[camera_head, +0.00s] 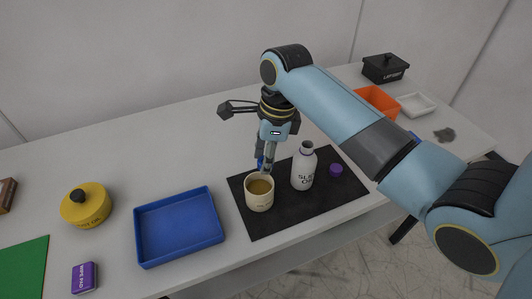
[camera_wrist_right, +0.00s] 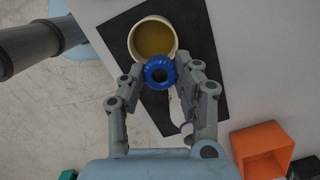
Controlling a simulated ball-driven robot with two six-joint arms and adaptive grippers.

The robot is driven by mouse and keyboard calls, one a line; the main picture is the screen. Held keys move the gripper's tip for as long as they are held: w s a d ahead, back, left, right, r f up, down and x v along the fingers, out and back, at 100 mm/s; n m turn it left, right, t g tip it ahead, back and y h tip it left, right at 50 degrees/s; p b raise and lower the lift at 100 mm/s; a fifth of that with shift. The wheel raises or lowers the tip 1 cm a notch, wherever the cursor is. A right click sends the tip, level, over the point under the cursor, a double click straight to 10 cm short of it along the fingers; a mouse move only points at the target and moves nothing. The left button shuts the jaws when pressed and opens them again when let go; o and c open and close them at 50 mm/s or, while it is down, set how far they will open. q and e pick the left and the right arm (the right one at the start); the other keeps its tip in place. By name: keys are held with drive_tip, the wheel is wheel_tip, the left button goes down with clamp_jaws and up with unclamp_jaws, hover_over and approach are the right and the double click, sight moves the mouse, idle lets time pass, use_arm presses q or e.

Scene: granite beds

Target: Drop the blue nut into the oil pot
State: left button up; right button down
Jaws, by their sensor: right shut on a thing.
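The cream oil pot (camera_head: 259,203) stands on a dark mat, with yellow-brown oil visible inside; in the right wrist view the pot (camera_wrist_right: 132,44) is just beyond my fingertips. My right gripper (camera_head: 266,164) points down above the pot's far side. In the right wrist view its fingers (camera_wrist_right: 161,74) are shut on the blue nut (camera_wrist_right: 160,83), a ring with a ridged edge and a dark hole. The nut (camera_head: 260,162) shows as a small blue patch in the head view, partly hidden by the fingers. My left gripper is not in view.
A white bottle (camera_head: 302,173) and a purple cap (camera_head: 336,170) stand right of the pot on the dark mat (camera_head: 284,217). A blue tray (camera_head: 178,227), yellow lidded container (camera_head: 86,208) and purple box (camera_head: 84,278) are left. An orange bin (camera_head: 375,97) is at back right.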

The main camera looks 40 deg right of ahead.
drive_tip(key=c, duration=1.4)
unclamp_jaws()
drive_tip(key=o, duration=0.5)
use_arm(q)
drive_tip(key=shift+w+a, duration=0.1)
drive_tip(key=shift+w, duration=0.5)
use_arm(e)
drive_tip(key=r, duration=0.4)
drive_tip(key=d+r, duration=0.1)
drive_tip(key=r, duration=0.3)
drive_tip(key=s+r, duration=0.1)
drive_tip(key=r, duration=0.3)
drive_tip(key=shift+d, duration=0.25)
